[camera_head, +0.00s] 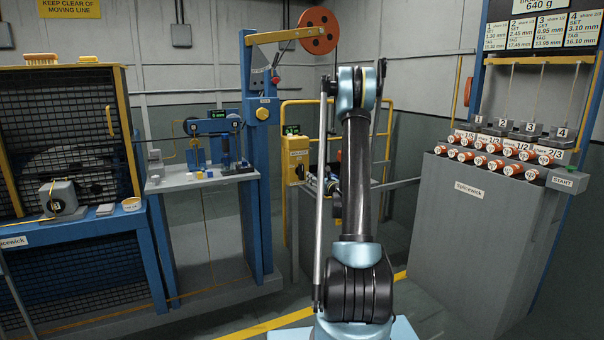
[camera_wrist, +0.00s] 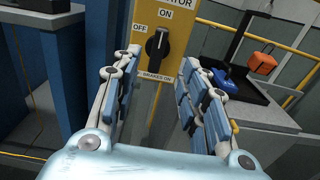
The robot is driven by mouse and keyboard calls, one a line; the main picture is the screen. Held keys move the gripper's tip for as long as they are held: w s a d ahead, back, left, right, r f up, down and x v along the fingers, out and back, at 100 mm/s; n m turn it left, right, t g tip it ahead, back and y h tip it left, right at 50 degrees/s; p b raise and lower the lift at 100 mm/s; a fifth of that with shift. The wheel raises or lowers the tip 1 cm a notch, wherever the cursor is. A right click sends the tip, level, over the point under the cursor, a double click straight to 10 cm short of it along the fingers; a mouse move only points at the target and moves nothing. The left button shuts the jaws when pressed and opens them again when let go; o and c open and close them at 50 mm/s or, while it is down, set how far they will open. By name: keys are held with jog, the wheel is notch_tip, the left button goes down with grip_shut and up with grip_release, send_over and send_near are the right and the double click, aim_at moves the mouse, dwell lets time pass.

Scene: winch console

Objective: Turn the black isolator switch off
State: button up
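The black isolator switch (camera_wrist: 157,53) is a rotary knob on a yellow plate (camera_wrist: 178,35) in the wrist view. ON is printed above it, OFF at its upper left and BRAKES ON below. The knob stands nearly upright, its upper end toward ON. My gripper (camera_wrist: 162,60) is open, one finger left and one right of the knob in the picture, with gaps on both sides. Whether the tips reach the knob's depth is unclear. In the head view the yellow isolator box (camera_head: 296,152) stands left of my arm, and my gripper is mostly hidden there.
A grey bench (camera_wrist: 262,110) with a black tray, a blue item and an orange block (camera_wrist: 263,63) lies right of the fingers. A blue post (camera_head: 262,185) stands left of the isolator box. Yellow rails (camera_head: 300,102) run behind it.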

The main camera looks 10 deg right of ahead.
aim_at(303, 169)
jog(key=x, duration=1.4)
jog(key=shift+w, duration=0.1)
grip_shut()
